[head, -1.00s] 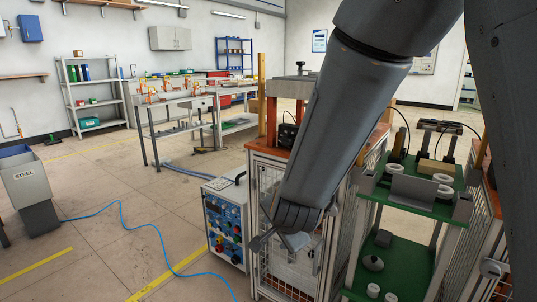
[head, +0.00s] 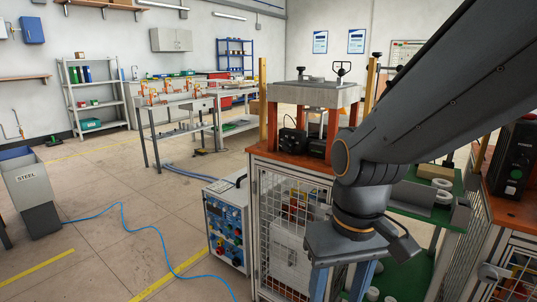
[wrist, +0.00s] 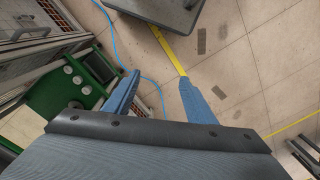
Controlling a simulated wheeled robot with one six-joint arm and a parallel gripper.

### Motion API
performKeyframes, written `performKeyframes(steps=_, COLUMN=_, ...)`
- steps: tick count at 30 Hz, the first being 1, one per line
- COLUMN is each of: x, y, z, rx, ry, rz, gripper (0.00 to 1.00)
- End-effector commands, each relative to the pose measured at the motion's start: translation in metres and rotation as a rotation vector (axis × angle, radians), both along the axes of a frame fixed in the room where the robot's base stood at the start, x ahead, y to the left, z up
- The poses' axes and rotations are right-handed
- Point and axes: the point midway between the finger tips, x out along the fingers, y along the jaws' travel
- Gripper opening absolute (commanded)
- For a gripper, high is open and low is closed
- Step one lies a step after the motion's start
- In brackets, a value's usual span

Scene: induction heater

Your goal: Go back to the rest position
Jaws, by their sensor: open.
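My gripper (head: 340,283) hangs low in the head view, its blue fingers pointing down in front of the caged cabinet. My arm reaches in from the upper right and bends at the wrist. The orange-topped cabinet (head: 262,151) stands behind the wrist. The green trolley (head: 458,185) is partly hidden behind my arm.
A control box (head: 226,228) stands left of the cabinet. A blue cable (head: 122,222) runs across the floor to a bin marked STEEL (head: 30,192). White rings (head: 443,195) lie on the trolley. The floor at left is mostly clear.

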Motion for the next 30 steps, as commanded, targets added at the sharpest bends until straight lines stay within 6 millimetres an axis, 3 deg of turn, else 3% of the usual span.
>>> performKeyframes(steps=10, x=0.002, y=-0.023, z=0.031, rx=-0.015, ry=0.002, rz=-0.074, gripper=0.5)
performKeyframes(steps=21, x=-0.001, y=-0.066, z=0.072, rx=-0.039, ry=0.006, rz=-0.187, gripper=0.5)
performKeyframes(steps=30, x=-0.002, y=-0.078, z=0.077, rx=-0.045, ry=0.006, rz=-0.215, gripper=0.5)
